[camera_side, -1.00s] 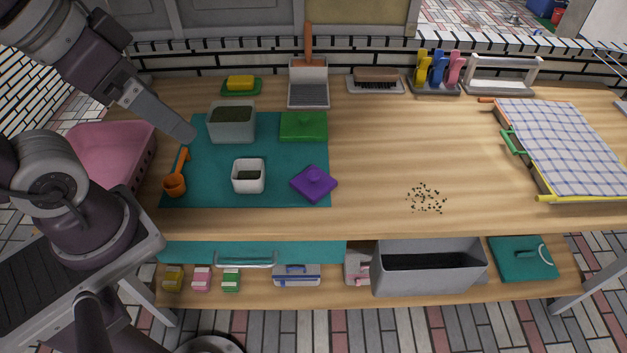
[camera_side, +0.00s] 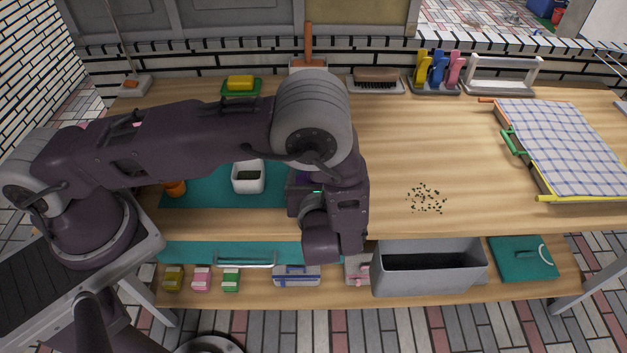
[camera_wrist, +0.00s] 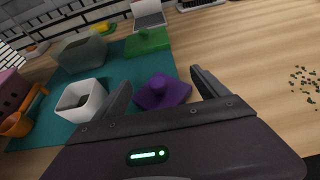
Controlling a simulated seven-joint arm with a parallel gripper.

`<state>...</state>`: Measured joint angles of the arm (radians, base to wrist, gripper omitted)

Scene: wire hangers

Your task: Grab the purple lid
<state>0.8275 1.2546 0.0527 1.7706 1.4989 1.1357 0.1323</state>
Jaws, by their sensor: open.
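In the side view my arm hides nearly all of the lid and the fingers. A small white square container (camera_side: 248,178) stands on the mat to the left of the lid. A green lid (camera_wrist: 148,42) lies behind the purple one.
A larger grey container (camera_wrist: 82,50) and an orange scoop (camera_wrist: 20,122) are on the left. Dark crumbs (camera_side: 427,198) lie on bare wood to the right. A checked cloth over a rack (camera_side: 565,145) is at far right. A shelf below holds a grey bin (camera_side: 428,268).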

